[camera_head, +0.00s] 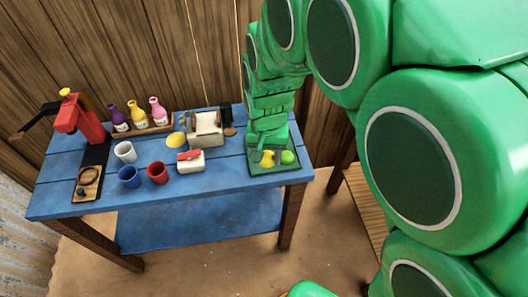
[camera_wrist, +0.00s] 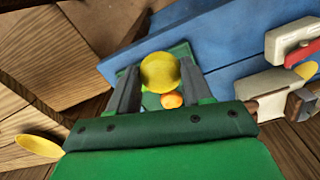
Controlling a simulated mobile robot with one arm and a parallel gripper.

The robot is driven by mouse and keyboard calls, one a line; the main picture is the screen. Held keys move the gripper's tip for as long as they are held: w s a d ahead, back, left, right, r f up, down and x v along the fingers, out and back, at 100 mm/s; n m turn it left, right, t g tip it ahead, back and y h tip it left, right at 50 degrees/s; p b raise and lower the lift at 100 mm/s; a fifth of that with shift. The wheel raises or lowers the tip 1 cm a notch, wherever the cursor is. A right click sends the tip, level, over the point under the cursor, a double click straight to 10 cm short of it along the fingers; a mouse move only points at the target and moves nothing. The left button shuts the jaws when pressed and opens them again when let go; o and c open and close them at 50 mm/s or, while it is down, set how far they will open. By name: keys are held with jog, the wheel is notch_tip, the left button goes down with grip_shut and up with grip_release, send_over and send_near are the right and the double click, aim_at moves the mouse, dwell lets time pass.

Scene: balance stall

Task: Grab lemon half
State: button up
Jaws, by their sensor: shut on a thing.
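The lemon half (camera_wrist: 160,73) is round and yellow. In the wrist view it sits between the two fingers of my gripper (camera_wrist: 158,86), which is shut on it. In the head view, my gripper (camera_head: 265,154) reaches down over the green board (camera_head: 284,170) at the table's right end, and the yellow lemon half (camera_head: 267,160) shows at its fingertips. I cannot tell whether the lemon half still touches the board. An orange round piece (camera_wrist: 172,100) shows just below the lemon half in the wrist view.
A green round fruit (camera_head: 288,157) lies right of my gripper on the board. The blue table (camera_head: 215,181) also holds a white butter-like block with a red top (camera_head: 190,162), a toaster-like box (camera_head: 205,128), cups (camera_head: 157,173), bottles (camera_head: 138,114) and a red press (camera_head: 78,118).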

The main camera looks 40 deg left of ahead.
jog(key=s+d+r, duration=0.3)
jog(key=s+d, duration=0.2)
jog(key=d, duration=0.1)
jog(key=shift+s+d+r, duration=0.15)
jog(key=shift+d+r, duration=0.05)
jog(key=shift+r, duration=0.05)
